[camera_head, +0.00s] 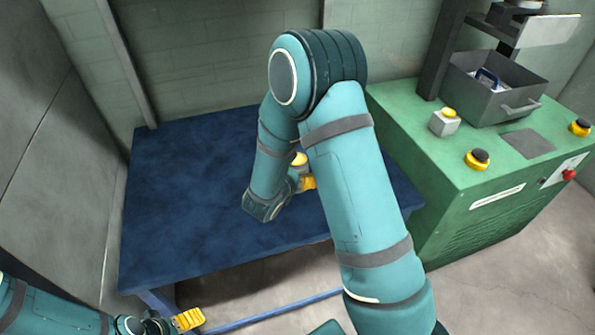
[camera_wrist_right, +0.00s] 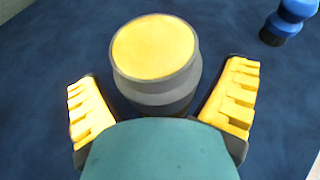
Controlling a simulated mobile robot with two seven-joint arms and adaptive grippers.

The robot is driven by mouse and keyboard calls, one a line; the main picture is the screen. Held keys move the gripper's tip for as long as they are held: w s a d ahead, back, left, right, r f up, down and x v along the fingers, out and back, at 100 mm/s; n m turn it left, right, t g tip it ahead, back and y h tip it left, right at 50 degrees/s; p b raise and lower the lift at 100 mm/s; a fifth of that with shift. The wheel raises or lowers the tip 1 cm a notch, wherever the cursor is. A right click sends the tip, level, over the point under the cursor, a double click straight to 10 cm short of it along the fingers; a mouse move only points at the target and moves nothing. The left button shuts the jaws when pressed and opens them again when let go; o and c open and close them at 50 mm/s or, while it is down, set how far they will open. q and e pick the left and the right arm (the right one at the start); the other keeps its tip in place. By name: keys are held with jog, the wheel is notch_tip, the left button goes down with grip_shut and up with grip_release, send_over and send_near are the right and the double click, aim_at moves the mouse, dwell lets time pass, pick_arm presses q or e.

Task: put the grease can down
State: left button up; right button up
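The grease can (camera_wrist_right: 155,50), grey with a yellow round top, stands upright on the blue table in the right wrist view. In the head view only a bit of it (camera_head: 299,159) shows, the rest hidden by my right arm. My right gripper (camera_wrist_right: 160,80) is open, its yellow fingers spread on either side of the can with a gap at each side. Part of one of its fingers shows in the head view (camera_head: 308,183). My left gripper (camera_head: 188,319) is low at the front left, away from the table top; its opening cannot be made out.
The blue table (camera_head: 180,215) is bare on its left. A blue object with a dark end (camera_wrist_right: 287,20) is on the table at the upper right of the wrist view. A green machine (camera_head: 455,195) with buttons and a grey bin (camera_head: 490,100) stands right of the table.

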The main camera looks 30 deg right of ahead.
jog(key=shift+r, duration=0.15)
jog(key=shift+s+a+r, duration=0.15)
jog(key=shift+a, duration=0.15)
jog(key=p+v, duration=0.2)
jog(key=v, duration=0.9)
jog(key=shift+s, duration=0.15)
jog(key=shift+a, duration=0.1)
